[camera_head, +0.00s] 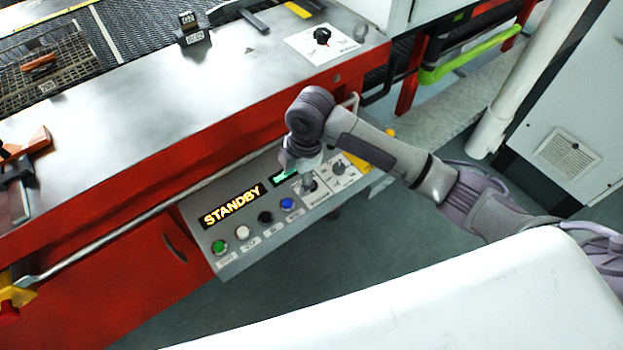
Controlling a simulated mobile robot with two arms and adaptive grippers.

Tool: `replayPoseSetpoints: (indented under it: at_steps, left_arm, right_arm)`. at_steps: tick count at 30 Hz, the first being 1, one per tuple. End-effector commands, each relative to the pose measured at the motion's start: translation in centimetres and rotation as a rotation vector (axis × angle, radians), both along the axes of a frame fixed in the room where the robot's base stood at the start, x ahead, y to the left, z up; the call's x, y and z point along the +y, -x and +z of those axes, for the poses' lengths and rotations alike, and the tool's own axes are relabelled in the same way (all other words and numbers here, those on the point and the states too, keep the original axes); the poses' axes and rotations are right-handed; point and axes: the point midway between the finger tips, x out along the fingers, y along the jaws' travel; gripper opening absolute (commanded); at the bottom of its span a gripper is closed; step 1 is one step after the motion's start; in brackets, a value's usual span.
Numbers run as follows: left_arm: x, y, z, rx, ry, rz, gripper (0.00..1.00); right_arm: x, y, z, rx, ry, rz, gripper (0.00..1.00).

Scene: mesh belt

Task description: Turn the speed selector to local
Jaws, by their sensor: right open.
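A grey control panel (262,240) hangs on the front of the red machine. Two selector knobs sit at its right end: one (309,184) just below my right gripper, and another (339,168) to its right on a pale plate. Their labels are too small to read, so I cannot tell which is the speed selector or where it points. My right gripper (302,171) is open, pointing down over the panel beside the green display. I cannot tell whether it touches the nearer knob. Its fingers are small and partly hidden by the wrist. My left gripper is out of view.
The panel has a lit STANDBY display (232,206) and green, white, black and blue buttons. A black knob (321,36) sits on a white plate on the machine top. A silver rail (110,234) runs along the red front. A white surface (440,305) fills the lower right.

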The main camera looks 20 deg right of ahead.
Motion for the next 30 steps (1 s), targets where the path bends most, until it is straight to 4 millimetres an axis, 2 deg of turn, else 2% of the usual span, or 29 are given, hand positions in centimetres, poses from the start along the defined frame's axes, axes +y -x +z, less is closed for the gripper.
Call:
replayPoseSetpoints:
  at_steps: [1,6,11,17,24,30]
  left_arm:
    - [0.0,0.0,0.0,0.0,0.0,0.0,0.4]
    - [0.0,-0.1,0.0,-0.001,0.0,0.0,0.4]
    - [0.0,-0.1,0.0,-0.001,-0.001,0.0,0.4]
    - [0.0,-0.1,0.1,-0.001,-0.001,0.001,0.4]
    - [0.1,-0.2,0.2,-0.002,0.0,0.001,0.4]
    - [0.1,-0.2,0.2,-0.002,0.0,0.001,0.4]
  right_arm:
    - [-1.2,-1.3,1.7,-0.005,0.047,0.072,0.58]
    - [-3.6,-2.8,4.9,0.024,0.13,0.234,0.58]
    - [-4.3,-3.0,5.3,0.038,0.15,0.277,0.58]
    - [-4.2,-2.9,2.5,0.039,0.148,0.276,0.58]
    - [-4.2,-3.0,-2.7,0.038,0.149,0.275,0.58]
    - [-4.2,-3.0,-6.2,0.036,0.148,0.273,0.58]
